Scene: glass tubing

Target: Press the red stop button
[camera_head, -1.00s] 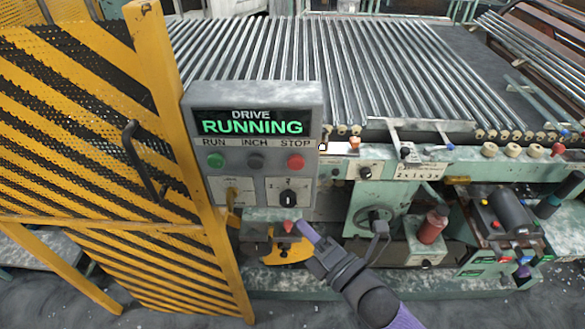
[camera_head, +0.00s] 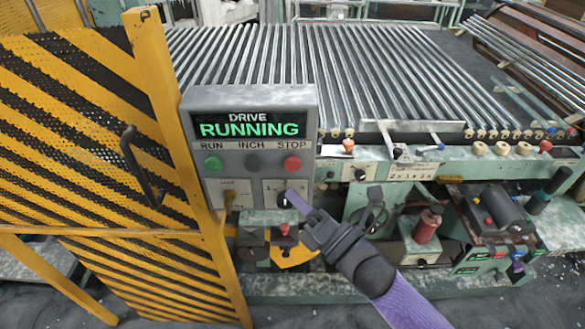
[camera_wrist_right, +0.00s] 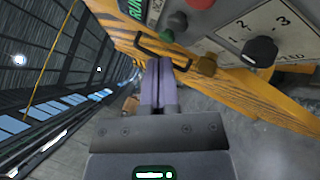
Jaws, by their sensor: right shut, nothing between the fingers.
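The red stop button (camera_head: 292,163) is on the grey control box (camera_head: 250,98), under the label STOP, right of the green run button (camera_head: 213,163) and the dark inch button (camera_head: 252,162). The display reads DRIVE RUNNING. My right gripper (camera_head: 291,196) is shut and empty, its tips below the stop button in the picture, over the black selector knob area. I cannot tell whether it touches the panel. In the right wrist view the shut fingers (camera_wrist_right: 159,65) point toward the yellow gate, with the red button (camera_wrist_right: 200,4) at the top edge. My left gripper is not in view.
A yellow and black striped gate (camera_head: 90,130) with a dark handle stands left of the box. The black selector knob (camera_wrist_right: 259,52) juts from the panel. Another red knob (camera_head: 284,229) sits below the box. Glass tubes lie on the conveyor behind.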

